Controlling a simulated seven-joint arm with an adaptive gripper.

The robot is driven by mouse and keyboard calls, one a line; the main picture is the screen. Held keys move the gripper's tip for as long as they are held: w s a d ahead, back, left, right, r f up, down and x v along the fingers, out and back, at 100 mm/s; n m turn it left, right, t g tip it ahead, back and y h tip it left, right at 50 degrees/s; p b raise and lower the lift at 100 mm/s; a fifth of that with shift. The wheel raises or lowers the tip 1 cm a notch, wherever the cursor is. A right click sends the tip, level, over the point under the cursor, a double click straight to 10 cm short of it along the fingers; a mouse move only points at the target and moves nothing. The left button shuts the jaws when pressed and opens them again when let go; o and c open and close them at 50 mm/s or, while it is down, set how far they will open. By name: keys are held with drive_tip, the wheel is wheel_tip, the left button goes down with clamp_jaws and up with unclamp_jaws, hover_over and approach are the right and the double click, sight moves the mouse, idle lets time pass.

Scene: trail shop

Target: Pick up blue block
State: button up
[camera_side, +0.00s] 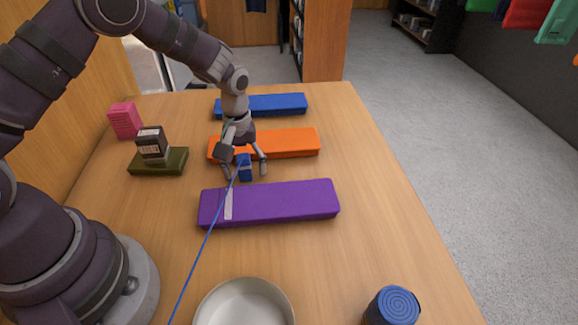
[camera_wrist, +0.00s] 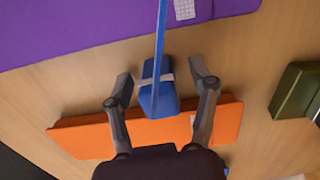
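A small blue block (camera_side: 245,168) stands on the wooden table between the orange and purple long blocks in the side view. In the wrist view the blue block (camera_wrist: 163,99) has a pale band around it. My gripper (camera_side: 247,174) points down over it. In the wrist view my gripper (camera_wrist: 161,71) is open, with one finger on each side of the block and a gap to both. A thin blue cord (camera_side: 198,255) runs from the block toward the lower left. A long blue block (camera_side: 278,104) lies farther back.
The orange block (camera_side: 293,143) lies just behind the small block, and the purple block (camera_side: 290,202) in front. A dark box on a green block (camera_side: 172,163) and a pink box (camera_side: 125,120) stand left. A bowl (camera_side: 210,302) and blue roll (camera_side: 394,306) are nearest the camera.

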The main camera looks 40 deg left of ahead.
clamp_jaws()
